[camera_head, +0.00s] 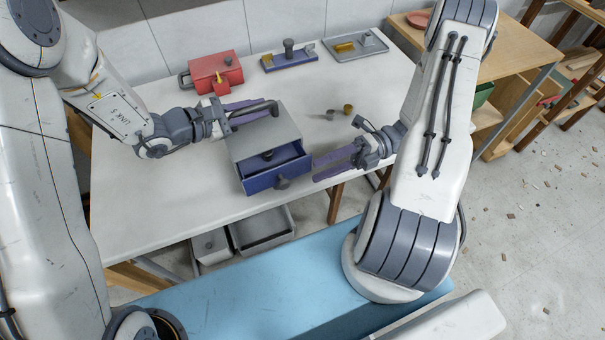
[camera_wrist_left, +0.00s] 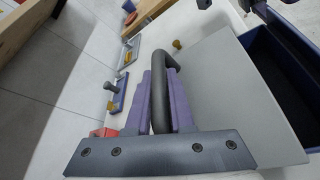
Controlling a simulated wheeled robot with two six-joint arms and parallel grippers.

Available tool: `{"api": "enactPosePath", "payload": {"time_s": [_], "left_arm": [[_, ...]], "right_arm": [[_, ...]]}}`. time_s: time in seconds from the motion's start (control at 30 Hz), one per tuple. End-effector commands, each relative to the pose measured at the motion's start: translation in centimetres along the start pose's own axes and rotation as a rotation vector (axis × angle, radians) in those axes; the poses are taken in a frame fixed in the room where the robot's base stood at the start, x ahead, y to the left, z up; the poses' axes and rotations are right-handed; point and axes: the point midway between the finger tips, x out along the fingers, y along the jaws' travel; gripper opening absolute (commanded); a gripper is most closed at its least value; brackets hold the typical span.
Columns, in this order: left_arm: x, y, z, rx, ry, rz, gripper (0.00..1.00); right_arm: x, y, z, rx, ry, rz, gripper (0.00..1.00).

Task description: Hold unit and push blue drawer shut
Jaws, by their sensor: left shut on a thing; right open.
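The unit (camera_head: 262,128) is a grey box on the white table with a dark handle on top. My left gripper (camera_head: 262,112) is shut on the unit's handle; the left wrist view shows the dark handle (camera_wrist_left: 160,95) between the purple fingers. My right gripper (camera_head: 326,168) is open and empty just right of the drawer, its fingers pointing left towards the drawer's side. I cannot tell whether they touch it.
A red box (camera_head: 213,74), a blue tool base (camera_head: 290,57) and a grey tray (camera_head: 356,46) stand along the back of the table. Two small cylinders, one brass (camera_head: 348,109), lie right of the unit. A grey bin (camera_head: 262,229) is below the table's front edge.

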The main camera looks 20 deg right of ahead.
Motion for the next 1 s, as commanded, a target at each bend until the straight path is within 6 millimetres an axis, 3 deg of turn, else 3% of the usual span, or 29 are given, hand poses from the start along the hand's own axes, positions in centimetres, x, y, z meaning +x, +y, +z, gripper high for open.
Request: {"api": "enactPosePath", "payload": {"time_s": [0.2,0.47,0.53,0.63,0.67,1.0], "left_arm": [[0.0,-0.2,-0.1,-0.001,0.002,-0.005,0.0],[0.0,-0.2,-0.1,-0.001,0.002,-0.005,0.0],[0.0,-0.2,-0.1,-0.002,0.002,-0.005,0.0],[0.0,-0.2,-0.1,-0.002,0.002,-0.005,0.0],[0.0,-0.2,-0.1,-0.002,0.002,-0.005,0.0],[0.0,-0.2,-0.1,-0.001,0.002,-0.005,0.0]], "right_arm": [[-2.0,-0.1,0.0,0.0,0.0,0.0,0.62],[-2.2,0.0,0.0,0.002,0.001,0.001,0.62],[-2.2,0.0,-0.1,0.002,-0.001,0.001,0.43],[-2.5,0.0,-0.8,0.007,-0.021,-0.001,0.05],[-2.7,0.0,-1.3,0.011,-0.034,-0.001,0.0],[-2.9,0.4,-7.9,0.044,-0.19,-0.004,0.0]]}}
